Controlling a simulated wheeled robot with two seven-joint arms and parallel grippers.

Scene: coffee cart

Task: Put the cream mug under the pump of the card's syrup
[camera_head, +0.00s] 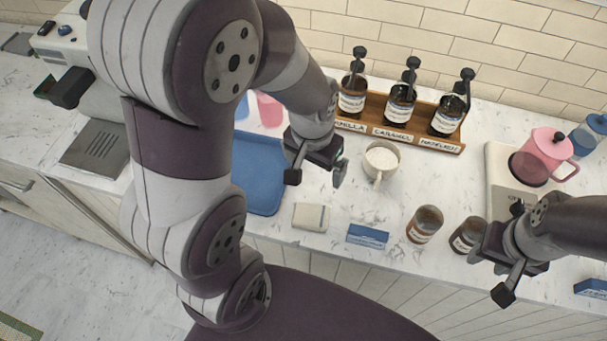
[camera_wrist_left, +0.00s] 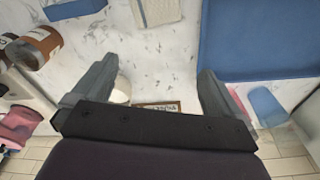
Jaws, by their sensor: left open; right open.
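The cream mug (camera_head: 383,157) stands upright on the counter, in front of the wooden syrup rack (camera_head: 432,143) near the caramel label, handle toward me. Three dark pump bottles stand in the rack: vanilla (camera_head: 351,100), caramel (camera_head: 399,107) and hazelnut (camera_head: 446,120). My left gripper (camera_head: 316,168) is open and empty, left of the mug and apart from it. In the left wrist view, the mug (camera_wrist_left: 122,92) is partly hidden by a finger. My right gripper (camera_head: 497,250) is open, near the front jars. I cannot read any order card.
A blue tray (camera_head: 258,190), a folded cloth (camera_head: 311,217), a blue box (camera_head: 367,236) and two jars, one brown (camera_head: 425,224) and one dark (camera_head: 466,236), lie around the mug. A pink pitcher (camera_head: 543,158) stands at right. Counter between mug and cloth is clear.

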